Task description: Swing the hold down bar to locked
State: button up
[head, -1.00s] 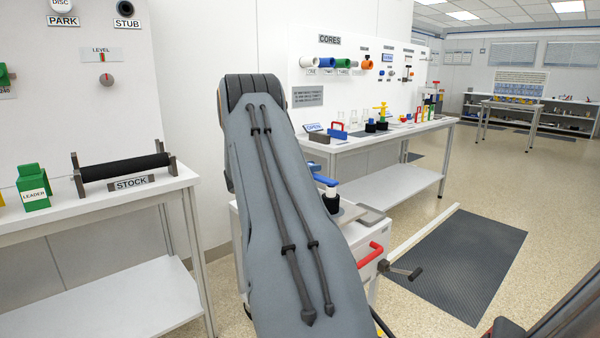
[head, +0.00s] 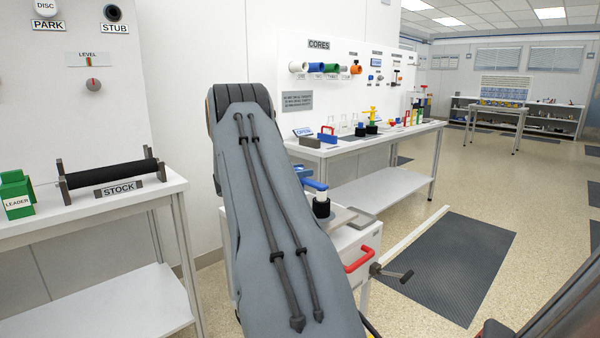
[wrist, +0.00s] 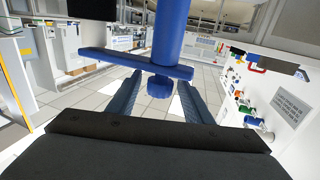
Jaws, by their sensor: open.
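A blue bar with a short blue upright (head: 316,185) sits on a black base (head: 321,207) on the white cabinet, just right of my arm in the head view; it is probably the hold down bar. In the wrist view a blue post with a crossbar (wrist: 135,62) and a round blue end is close up. The round end appears between the fingers of my gripper (wrist: 160,100). The gripper is open. I cannot tell whether the fingers touch the blue part. My arm hides the gripper in the head view. No locked mark is legible.
The white cabinet has a red handle (head: 358,260) and a dark crank (head: 392,273) sticking out at right. The stock bench (head: 150,195) is at left; the cores bench (head: 385,138) stands behind. A dark floor mat (head: 460,265) lies on open floor at right.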

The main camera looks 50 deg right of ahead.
jog(key=v, duration=0.7)
jog(key=shift+w+a, duration=0.2)
jog(key=shift+a, duration=0.15)
